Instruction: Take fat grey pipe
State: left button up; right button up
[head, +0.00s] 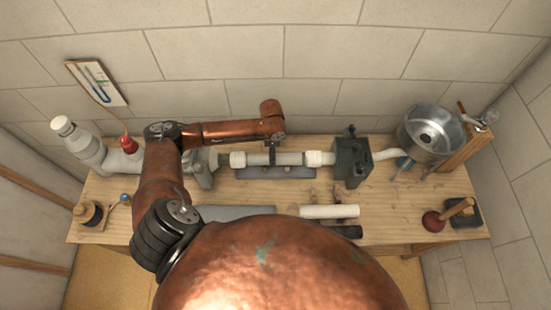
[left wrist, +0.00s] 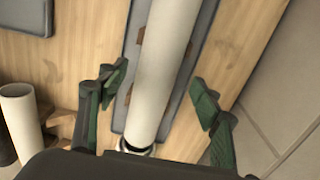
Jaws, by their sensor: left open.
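A fat pale grey pipe (head: 290,159) lies level along the back of the bench in the head view, between two white collars. In the left wrist view the pipe (left wrist: 165,55) runs lengthwise between my fingers, above a grey pad. My left gripper (head: 271,155) points down over the middle of the pipe. The left wrist view shows the left gripper (left wrist: 160,88) open, one finger on each side of the pipe, with gaps left and right. A second, whiter pipe (head: 330,211) lies nearer the bench front. My right gripper is not in view.
A dark block (head: 351,158) stands right of the pipe, with a metal basin (head: 432,133) beyond. Grey fittings (head: 203,168) stand at its left. A plunger (head: 436,221) is at the right front. The tiled wall (head: 330,55) is close behind. Some bench front is bare.

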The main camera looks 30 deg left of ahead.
pick_arm(q)
jog(key=f, duration=0.3)
jog(key=shift+s, duration=0.3)
jog(key=shift+w, duration=0.1)
jog(key=shift+c, duration=0.6)
jog(key=c, duration=1.1)
jog(key=shift+c, duration=0.5)
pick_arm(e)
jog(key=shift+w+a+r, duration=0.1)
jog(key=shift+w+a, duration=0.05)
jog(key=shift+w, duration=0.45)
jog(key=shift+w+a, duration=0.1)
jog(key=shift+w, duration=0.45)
pick_arm(q)
jog(key=shift+r, duration=0.1)
